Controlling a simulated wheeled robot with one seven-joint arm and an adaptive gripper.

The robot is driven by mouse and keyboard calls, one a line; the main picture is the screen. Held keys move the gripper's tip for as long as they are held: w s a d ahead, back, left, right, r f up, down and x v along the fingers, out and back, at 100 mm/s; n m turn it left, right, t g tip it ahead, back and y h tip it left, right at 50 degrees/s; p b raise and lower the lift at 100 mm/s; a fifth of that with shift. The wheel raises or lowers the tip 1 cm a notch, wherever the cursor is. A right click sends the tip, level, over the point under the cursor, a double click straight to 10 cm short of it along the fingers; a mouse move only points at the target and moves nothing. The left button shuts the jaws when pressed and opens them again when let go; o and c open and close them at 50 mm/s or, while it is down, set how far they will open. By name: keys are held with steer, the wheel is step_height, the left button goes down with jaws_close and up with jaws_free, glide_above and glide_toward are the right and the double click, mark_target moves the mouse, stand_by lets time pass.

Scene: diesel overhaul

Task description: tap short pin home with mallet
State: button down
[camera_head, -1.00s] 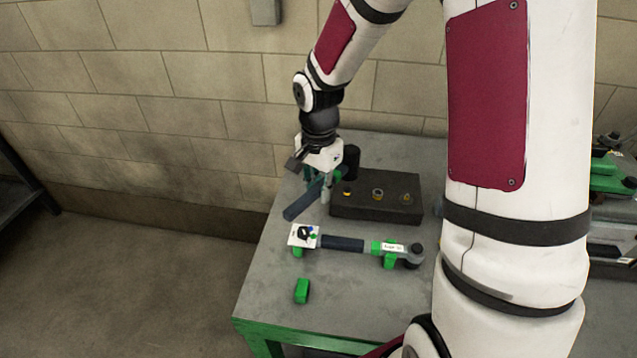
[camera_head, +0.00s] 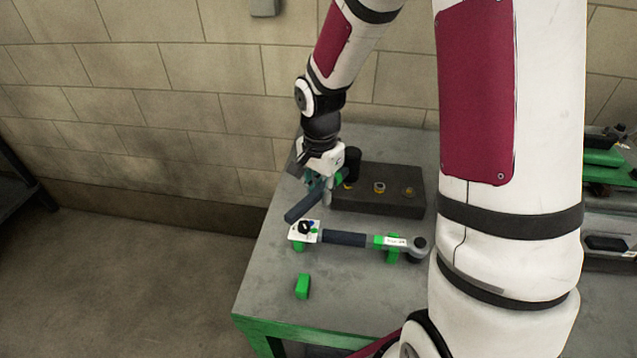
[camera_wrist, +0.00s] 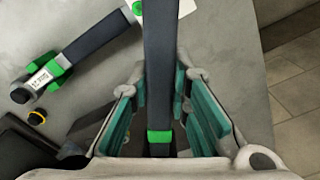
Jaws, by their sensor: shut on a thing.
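My gripper (camera_head: 322,184) is shut around the dark blue handle of the mallet (camera_head: 303,206). The handle slopes down toward the front left in the head view. In the wrist view the handle (camera_wrist: 163,50) runs between the teal finger pads, with a green band near the palm. The black mallet head (camera_head: 352,158) shows just right of the gripper, by the left back of a dark block (camera_head: 400,206). Pins with yellowish rings stand in the block's top: a left one (camera_head: 348,186), a middle one (camera_head: 379,187) and a right one (camera_head: 408,191). Which is the short pin I cannot tell.
A second tool (camera_head: 343,239) with a dark handle and round head lies on green rests in front of the block. A white card (camera_head: 305,231) is at its left end. A loose green rest (camera_head: 302,286) stands nearer the front. The grey table (camera_head: 350,290) is clear there.

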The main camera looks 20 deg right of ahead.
step_height(320, 180, down, 3)
steer(key=shift+w+f+b, duration=0.1)
steer(key=shift+w+b, duration=0.05)
steer(key=shift+b, duration=0.4)
steer(key=shift+s+a+r+p, duration=0.15)
steer(key=shift+r+p, duration=0.55)
steer(key=shift+r, duration=0.45)
steer(key=shift+s+r+p, duration=0.1)
steer(key=shift+r+p, duration=0.55)
steer(key=shift+r, duration=0.5)
steer(key=shift+w, duration=0.1)
steer(key=shift+d+r+g+y+p, duration=0.2)
steer(key=shift+r+g+y+p, duration=0.15)
steer(key=shift+r+p, duration=0.25)
steer(key=shift+f, duration=0.1)
steer(key=shift+w, duration=0.1)
